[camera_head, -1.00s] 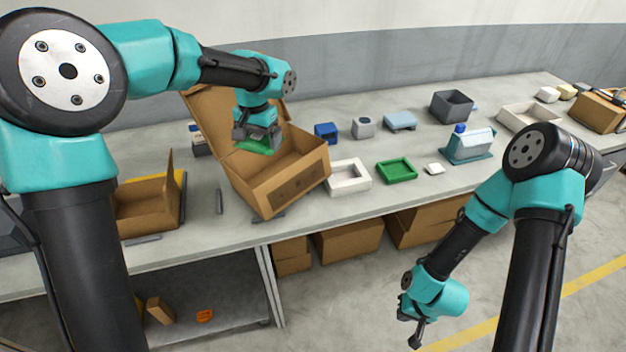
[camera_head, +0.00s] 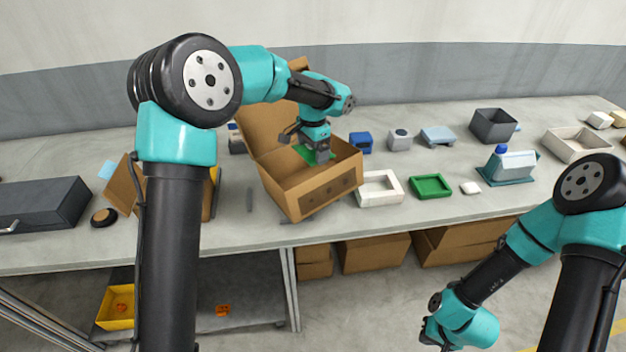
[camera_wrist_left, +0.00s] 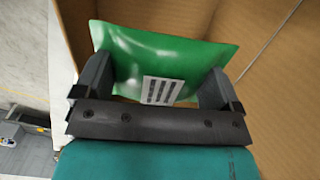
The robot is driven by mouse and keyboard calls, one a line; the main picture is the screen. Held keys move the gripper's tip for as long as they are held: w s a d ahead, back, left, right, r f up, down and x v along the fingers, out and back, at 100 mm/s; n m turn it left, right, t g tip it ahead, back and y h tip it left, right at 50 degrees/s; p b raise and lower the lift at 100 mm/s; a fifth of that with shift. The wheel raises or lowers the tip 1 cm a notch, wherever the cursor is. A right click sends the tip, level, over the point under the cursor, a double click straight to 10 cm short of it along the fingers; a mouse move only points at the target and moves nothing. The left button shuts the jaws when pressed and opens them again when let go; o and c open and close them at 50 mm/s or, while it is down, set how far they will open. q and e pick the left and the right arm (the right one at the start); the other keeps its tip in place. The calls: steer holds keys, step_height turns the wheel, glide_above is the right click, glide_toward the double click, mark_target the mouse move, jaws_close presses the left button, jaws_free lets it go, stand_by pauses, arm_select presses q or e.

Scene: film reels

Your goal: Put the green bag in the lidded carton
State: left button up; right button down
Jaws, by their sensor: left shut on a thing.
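The lidded carton (camera_head: 322,196) is a brown cardboard box on the bench with its lid swung up at the back left. My left gripper (camera_head: 312,157) is over the carton's opening, pointing down. It is shut on the green bag (camera_wrist_left: 158,58), which has a white barcode label and lies between the two fingers in the left wrist view. In the head view only a sliver of the green bag (camera_head: 304,152) shows beside the gripper. Brown cardboard surrounds the bag in the wrist view. My right gripper (camera_head: 432,338) hangs low in front of the bench, its fingers small and partly hidden.
A white tray (camera_head: 398,190) and a green tray (camera_head: 447,187) stand right of the carton. Behind are a blue bin (camera_head: 360,142) and a grey holder (camera_head: 399,140). A smaller open carton (camera_head: 124,186) is at left, beside a dark case (camera_head: 40,207).

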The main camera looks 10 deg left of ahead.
arm_select(q)
steer(key=shift+f, duration=1.95)
steer(key=shift+f, duration=2.5)
steer(key=shift+f, duration=0.6)
steer(key=o, duration=0.7)
steer(key=shift+o, duration=0.2)
steer(key=shift+r, duration=0.1)
step_height(320, 180, up, 13)
steer(key=shift+r, duration=0.1)
